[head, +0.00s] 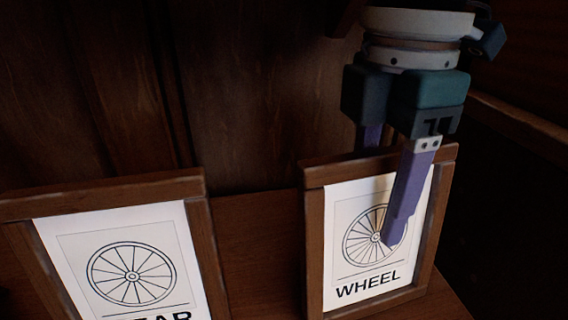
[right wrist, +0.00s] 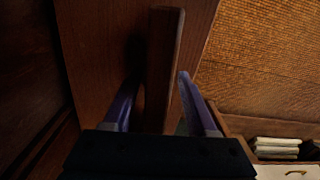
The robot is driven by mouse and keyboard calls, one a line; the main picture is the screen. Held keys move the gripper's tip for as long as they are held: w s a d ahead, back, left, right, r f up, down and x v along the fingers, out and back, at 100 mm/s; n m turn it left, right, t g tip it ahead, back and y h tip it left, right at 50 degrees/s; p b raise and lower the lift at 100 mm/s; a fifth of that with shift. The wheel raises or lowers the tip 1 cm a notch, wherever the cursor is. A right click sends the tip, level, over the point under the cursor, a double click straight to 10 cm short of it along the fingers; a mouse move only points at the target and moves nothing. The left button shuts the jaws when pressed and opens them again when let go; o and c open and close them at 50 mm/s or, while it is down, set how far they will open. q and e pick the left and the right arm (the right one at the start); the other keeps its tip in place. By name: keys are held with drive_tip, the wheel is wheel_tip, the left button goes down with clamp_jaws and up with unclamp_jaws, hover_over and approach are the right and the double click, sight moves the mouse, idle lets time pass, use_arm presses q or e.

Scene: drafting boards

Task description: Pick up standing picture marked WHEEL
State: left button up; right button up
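The picture marked WHEEL (head: 348,272) stands upright in a brown wooden frame at the right of the head view, showing a spoked wheel above its label. My right gripper (head: 388,212) is over its top edge, pointing down. One purple finger hangs in front of the picture and covers part of the wheel drawing; the other goes down behind the frame and is mostly hidden. In the right wrist view the frame's edge (right wrist: 165,60) lies between the two spread fingers, with gaps showing at both sides. My left gripper is not in view.
Another framed wheel picture (head: 84,246) stands at the left, its label partly cut off and ending in "EAR". A bare strip of wooden surface (head: 255,240) lies between the two. A dark wooden panel (head: 240,90) rises behind. Stacked pale items (right wrist: 277,148) lie at the wrist view's lower right.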

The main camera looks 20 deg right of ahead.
clamp_jaws()
idle(1.0)
